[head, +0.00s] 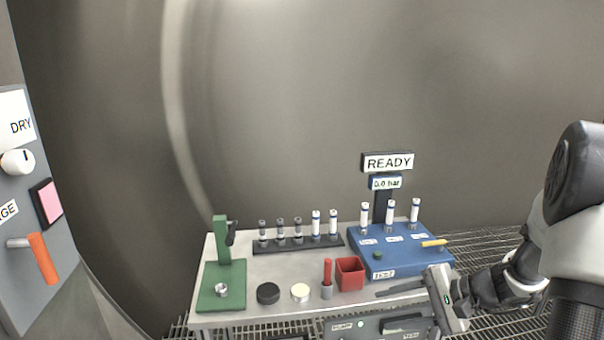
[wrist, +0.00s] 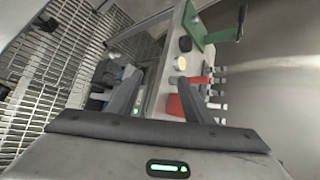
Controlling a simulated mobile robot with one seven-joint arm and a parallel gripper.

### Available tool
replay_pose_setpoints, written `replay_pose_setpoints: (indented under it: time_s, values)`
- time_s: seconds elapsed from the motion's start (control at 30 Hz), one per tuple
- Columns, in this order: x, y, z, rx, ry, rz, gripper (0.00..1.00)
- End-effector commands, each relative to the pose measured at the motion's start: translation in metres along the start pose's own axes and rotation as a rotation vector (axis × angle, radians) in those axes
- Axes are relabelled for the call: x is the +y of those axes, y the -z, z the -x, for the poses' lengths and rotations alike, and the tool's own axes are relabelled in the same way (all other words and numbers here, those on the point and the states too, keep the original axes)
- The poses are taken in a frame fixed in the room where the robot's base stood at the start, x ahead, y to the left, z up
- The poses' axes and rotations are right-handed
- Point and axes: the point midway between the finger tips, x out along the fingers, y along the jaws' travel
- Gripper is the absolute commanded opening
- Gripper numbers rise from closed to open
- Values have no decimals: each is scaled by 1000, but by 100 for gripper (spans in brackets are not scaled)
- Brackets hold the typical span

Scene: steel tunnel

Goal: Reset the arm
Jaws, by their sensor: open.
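My gripper (head: 402,290) is at the front right of the workbench in the head view, with my arm reaching in from the right. In the wrist view my gripper (wrist: 160,95) is open, its two dark fingers apart with nothing held between them. The workbench (head: 225,317) stands ahead of me, and its edge shows between the fingers in the wrist view. A red open box (head: 350,274) stands on the bench left of the gripper; it shows partly behind a finger in the wrist view (wrist: 174,106).
A blue station (head: 400,262) with several white cylinders and a READY sign (head: 388,162) is at the bench's right. A green press (head: 222,290), a dark rack (head: 268,248), a black disc (head: 268,293) and a red-handled tool (head: 327,280) stand leftward. A control panel (head: 25,200) is at far left.

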Motion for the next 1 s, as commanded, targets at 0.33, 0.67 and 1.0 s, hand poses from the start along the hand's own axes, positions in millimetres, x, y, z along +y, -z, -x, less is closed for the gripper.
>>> replay_pose_setpoints:
  time_s: [0.33, 0.67, 1.0]
  values:
    - [-69, -198, 84, 26, -463, 569, 46]
    - [-87, -284, 184, 281, -680, 1021, 46]
    - [-89, -296, 217, 415, -723, 1154, 46]
